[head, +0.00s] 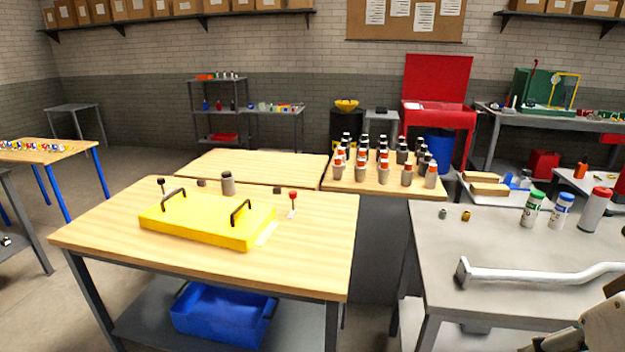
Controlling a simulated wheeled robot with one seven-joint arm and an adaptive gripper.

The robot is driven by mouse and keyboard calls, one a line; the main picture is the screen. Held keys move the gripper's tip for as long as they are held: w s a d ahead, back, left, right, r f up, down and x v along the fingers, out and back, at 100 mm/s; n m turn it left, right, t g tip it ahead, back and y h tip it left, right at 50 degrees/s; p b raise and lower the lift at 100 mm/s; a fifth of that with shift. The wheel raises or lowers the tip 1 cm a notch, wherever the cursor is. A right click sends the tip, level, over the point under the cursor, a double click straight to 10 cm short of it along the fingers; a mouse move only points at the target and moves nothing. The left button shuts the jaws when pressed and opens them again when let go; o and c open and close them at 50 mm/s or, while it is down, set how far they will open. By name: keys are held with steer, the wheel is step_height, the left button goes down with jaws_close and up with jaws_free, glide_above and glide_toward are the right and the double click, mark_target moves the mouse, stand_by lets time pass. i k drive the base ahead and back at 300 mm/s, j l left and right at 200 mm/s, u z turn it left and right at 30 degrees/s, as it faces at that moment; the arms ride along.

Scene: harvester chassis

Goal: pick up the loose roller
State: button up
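No part is clearly marked as the loose roller. A grey cylinder (228,184) with a dark top stands upright on the near wooden table, just behind a yellow cover with two black handles (200,219). Several similar grey cylinders with orange or black tops (385,160) stand grouped on the wooden table behind. I cannot tell which of these is the roller. Part of my arm shows at the bottom right corner, beside the grey table. My gripper's fingertips are not in view.
The near wooden table (95,237) also carries a red-knobbed lever (292,200). The grey table (440,245) at right holds a long bent bar (540,273), two capped bottles (532,208) and a red-topped cylinder (594,210). A blue bin (215,315) sits below.

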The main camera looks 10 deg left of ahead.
mark_target(228, 185)
steer(key=i+j, duration=0.2)
steer(key=j, duration=0.3)
steer(key=i+j+z, duration=0.1)
steer(key=i+j, duration=0.15)
steer(key=j, duration=0.25)
steer(key=i+j, duration=0.2)
steer(key=j, duration=0.35)
steer(key=i+j+z, duration=0.1)
steer(key=j, duration=0.4)
steer(key=i+j, duration=0.3)
steer(key=j, duration=0.25)
steer(key=i+j+z, duration=0.1)
steer(key=j, duration=0.45)
steer(key=i+j, duration=0.25)
steer(key=j, duration=0.3)
steer(key=i+j+z, duration=0.1)
steer(key=j, duration=0.45)
steer(key=i, duration=0.05)
